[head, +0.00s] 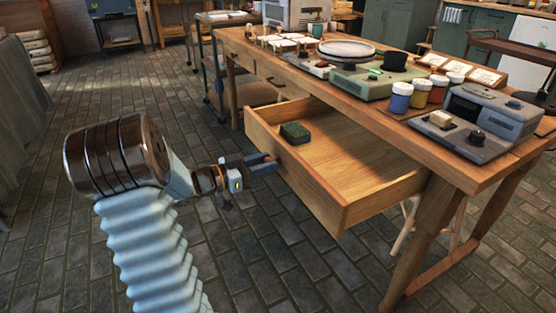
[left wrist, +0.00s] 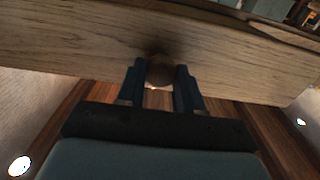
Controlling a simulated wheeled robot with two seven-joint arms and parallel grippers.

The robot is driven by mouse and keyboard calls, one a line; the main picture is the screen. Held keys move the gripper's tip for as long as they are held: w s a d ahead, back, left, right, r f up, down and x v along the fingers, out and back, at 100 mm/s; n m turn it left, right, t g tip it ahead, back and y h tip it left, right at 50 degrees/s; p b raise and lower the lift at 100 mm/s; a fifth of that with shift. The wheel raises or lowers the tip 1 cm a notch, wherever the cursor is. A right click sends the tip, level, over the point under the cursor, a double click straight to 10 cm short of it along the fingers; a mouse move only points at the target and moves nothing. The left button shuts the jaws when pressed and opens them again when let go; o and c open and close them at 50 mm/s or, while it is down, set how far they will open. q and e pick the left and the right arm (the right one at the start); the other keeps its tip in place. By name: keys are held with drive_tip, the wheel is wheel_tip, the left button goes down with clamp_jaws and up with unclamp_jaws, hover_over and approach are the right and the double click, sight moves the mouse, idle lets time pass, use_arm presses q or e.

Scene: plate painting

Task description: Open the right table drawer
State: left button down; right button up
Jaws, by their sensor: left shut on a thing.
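The right table drawer (head: 352,196) is pulled well out of the wooden table (head: 400,120), so its inside shows in the head view. A dark green sponge-like block (head: 295,132) lies in it near the left front. My left gripper (head: 268,166) is at the drawer's front panel. In the left wrist view, the gripper (left wrist: 160,80) is shut around the round wooden knob (left wrist: 160,70) on the drawer front (left wrist: 80,45). In the head view the knob is hidden by the fingers. My right gripper is not in view.
The tabletop holds paint jars (head: 400,98), a grey device (head: 480,120), a round plate on a turntable (head: 346,48) and a green box (head: 370,82). A cart (head: 225,60) stands behind the table's left end. The brick floor left of the drawer is clear.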

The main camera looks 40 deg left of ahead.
use_arm(q)
drive_tip(key=shift+s+a, duration=0.2)
drive_tip(key=shift+s, duration=0.3)
drive_tip(key=c, duration=0.8)
unclamp_jaws()
drive_tip(key=b+v, duration=0.1)
drive_tip(key=v, duration=1.2)
drive_tip(key=shift+s+a, duration=0.15)
drive_tip(key=shift+s, duration=0.2)
